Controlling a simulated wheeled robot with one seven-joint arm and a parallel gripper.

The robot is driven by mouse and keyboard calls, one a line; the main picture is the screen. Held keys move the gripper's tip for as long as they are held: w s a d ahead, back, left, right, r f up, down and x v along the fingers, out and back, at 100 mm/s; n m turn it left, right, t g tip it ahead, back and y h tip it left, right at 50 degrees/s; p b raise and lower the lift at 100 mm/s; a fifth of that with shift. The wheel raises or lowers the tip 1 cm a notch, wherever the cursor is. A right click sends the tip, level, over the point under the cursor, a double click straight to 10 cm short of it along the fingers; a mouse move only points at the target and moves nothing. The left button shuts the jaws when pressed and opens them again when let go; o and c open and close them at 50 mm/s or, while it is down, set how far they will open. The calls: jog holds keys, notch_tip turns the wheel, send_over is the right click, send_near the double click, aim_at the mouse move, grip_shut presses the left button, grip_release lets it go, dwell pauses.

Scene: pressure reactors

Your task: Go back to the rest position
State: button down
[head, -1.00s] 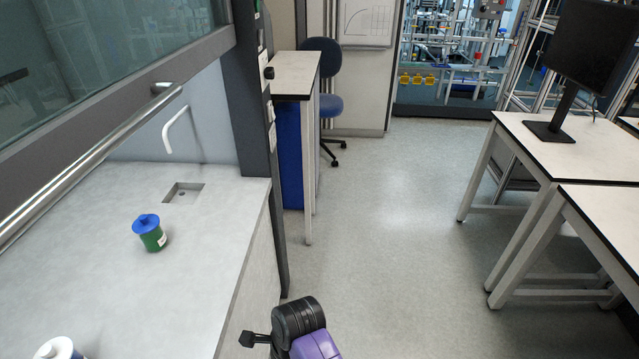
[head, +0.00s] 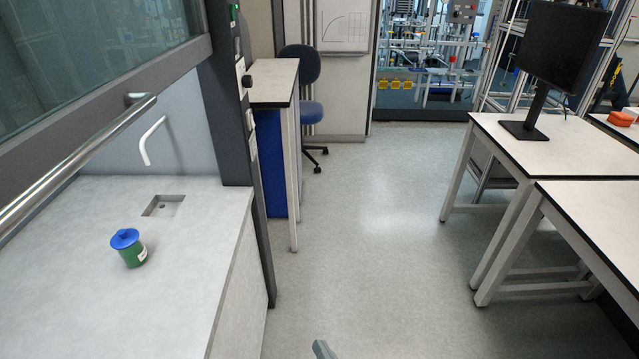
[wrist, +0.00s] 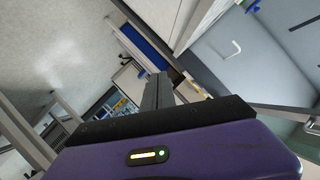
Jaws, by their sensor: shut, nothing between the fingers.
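My gripper (wrist: 158,92) shows in the wrist view with its two grey fingers together and nothing between them. It points out over the room, clear of any surface. In the head view only a small grey tip, which looks like my gripper's fingers (head: 323,349), shows at the bottom edge; the rest of my arm is out of frame. A green vessel with a blue lid (head: 129,249) stands upright on the worktop at the left, well apart from my gripper.
The grey worktop (head: 185,285) has a small sink (head: 164,205) and a white tap (head: 150,142) under a raised glass sash. White tables (head: 590,215), one with a monitor (head: 562,55), stand at the right. The floor (head: 370,230) between is clear.

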jog(key=s+d+r+h, duration=0.2)
jog(key=s+d, duration=0.4)
jog(key=s, duration=0.4)
jog(key=s+d+r+n+t+h, duration=0.1)
jog(key=s+d+r+h, duration=0.1)
jog(key=s+d+r, duration=0.3)
jog(key=s+d+r+n+h, duration=0.1)
jog(key=s+d+r, duration=0.3)
jog(key=s+d, duration=0.4)
jog(key=s, duration=0.6)
jog(key=shift+s+r+t+h+b, duration=0.15)
jog(key=shift+s+t+h+b, duration=0.15)
jog(key=shift+t+h+b, duration=0.1)
jog(key=shift+d, duration=0.1)
